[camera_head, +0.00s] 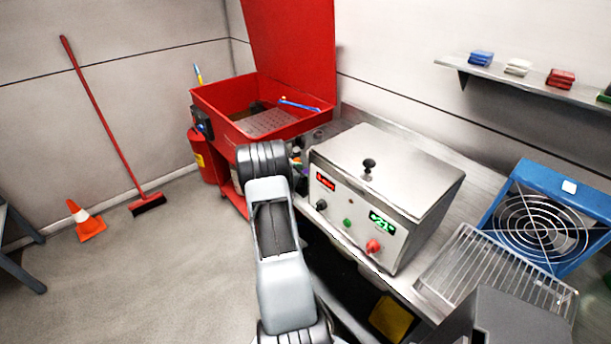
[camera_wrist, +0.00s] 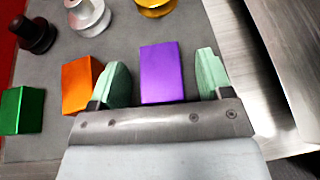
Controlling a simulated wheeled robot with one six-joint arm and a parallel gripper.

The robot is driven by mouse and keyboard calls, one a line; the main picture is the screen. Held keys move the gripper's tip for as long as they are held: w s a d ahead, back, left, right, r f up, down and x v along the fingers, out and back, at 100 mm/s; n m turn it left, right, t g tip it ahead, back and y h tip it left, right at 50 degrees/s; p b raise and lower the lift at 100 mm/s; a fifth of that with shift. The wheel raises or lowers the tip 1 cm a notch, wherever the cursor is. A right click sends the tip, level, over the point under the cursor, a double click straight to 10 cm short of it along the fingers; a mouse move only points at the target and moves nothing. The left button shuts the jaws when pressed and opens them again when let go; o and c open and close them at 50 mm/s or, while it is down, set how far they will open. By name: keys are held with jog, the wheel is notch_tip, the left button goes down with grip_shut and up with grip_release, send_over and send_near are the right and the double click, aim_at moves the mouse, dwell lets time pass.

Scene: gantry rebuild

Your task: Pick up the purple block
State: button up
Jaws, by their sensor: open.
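The purple block (camera_wrist: 161,72) lies on a grey mat (camera_wrist: 150,20) in the wrist view. My gripper (camera_wrist: 160,80) is open, with one pale green finger on each side of the block. A gap shows between the block and each finger, so the fingers are around it without visible contact. In the head view my arm reaches toward the bench beside the red parts washer, and my gripper and the purple block are hidden or too small to make out there.
An orange block (camera_wrist: 80,84) stands just left of my left finger, and a green block (camera_wrist: 22,110) farther left. Black, silver and gold knobs sit behind. A steel box (camera_head: 385,175) stands right of my arm, and a red washer tub (camera_head: 235,140) behind.

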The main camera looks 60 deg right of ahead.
jog(key=shift+d, duration=0.1)
jog(key=c, duration=1.1)
